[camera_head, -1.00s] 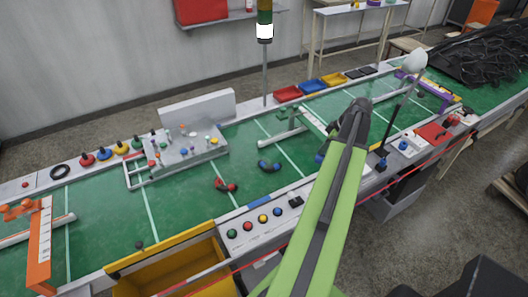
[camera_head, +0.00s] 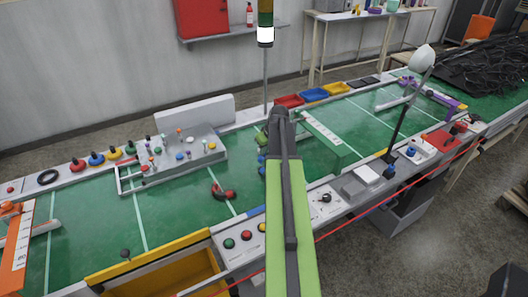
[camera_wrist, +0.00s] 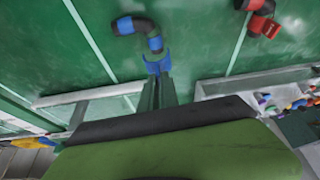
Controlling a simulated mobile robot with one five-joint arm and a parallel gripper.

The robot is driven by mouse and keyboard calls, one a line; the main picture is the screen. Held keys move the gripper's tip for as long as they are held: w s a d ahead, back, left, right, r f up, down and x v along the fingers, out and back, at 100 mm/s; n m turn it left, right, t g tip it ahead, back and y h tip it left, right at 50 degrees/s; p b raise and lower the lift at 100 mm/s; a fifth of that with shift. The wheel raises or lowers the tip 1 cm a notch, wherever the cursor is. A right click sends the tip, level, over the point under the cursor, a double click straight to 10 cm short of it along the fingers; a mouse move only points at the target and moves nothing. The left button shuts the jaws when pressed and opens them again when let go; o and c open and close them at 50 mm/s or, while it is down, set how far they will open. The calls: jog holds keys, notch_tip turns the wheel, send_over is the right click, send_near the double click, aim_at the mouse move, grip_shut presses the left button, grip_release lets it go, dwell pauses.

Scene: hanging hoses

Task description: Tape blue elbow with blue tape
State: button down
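The blue elbow, a dark bent hose piece with blue bands at its ends, lies on the green belt. In the wrist view the blue elbow (camera_wrist: 127,25) is just beyond my fingertips. In the head view only a bit of the elbow (camera_head: 262,171) shows beside my arm. My gripper (camera_wrist: 157,72) looks shut on a small blue piece (camera_wrist: 155,65), which appears to be the blue tape. This piece sits close below the elbow's near end; I cannot tell whether they touch. In the head view my arm hides the fingertips.
A red elbow (camera_head: 223,193) lies to the left on the green belt (camera_head: 180,208). A grey fixture tray (camera_head: 185,160) stands behind it. A button panel (camera_head: 240,245) and a yellow bin (camera_head: 165,268) are at the front edge. A lamp (camera_head: 421,60) rises at the right.

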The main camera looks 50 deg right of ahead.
jog(key=shift+f, duration=0.15)
jog(key=shift+s+f+b, duration=0.1)
jog(key=shift+f+b, duration=1.7)
jog(key=shift+b, duration=0.15)
jog(key=shift+f, duration=0.15)
jog(key=shift+f+b, duration=1.05)
jog(key=shift+b, duration=0.1)
jog(key=shift+f+b, duration=0.8)
jog(key=shift+b, duration=0.05)
jog(key=c, duration=1.5)
grip_release()
jog(key=shift+c, duration=0.2)
